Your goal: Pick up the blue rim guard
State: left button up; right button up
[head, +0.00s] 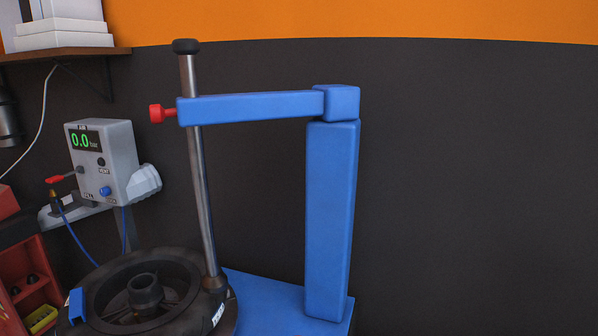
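A small blue piece (77,305), which looks like the rim guard, sits at the left edge of the black wheel (185,270). It seems to straddle the rim edge, but its lower part is hard to make out. The wheel lies flat on the blue tyre machine (332,220) at the bottom left of the head view, and its near side is cut off by the frame. Neither of my grippers is in view.
The machine's blue arm (250,107) with a red knob (157,113) and steel post (198,170) stands over the wheel's right side. A grey gauge box (101,160) reads 0.0 bar behind it. A red shelf unit (20,265) is at the left.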

aim_at(77, 308)
jog(key=u, duration=1.35)
jog(key=i+j, duration=0.15)
jog(key=j, duration=0.15)
jog(key=i+j, duration=0.1)
jog(key=j, duration=0.2)
jog(key=i+j, duration=0.15)
jog(key=j, duration=0.2)
jog(key=i+j, duration=0.15)
jog(key=j, duration=0.15)
jog(key=i+j+z, duration=0.2)
jog(key=j+z, duration=0.2)
jog(key=j, duration=0.15)
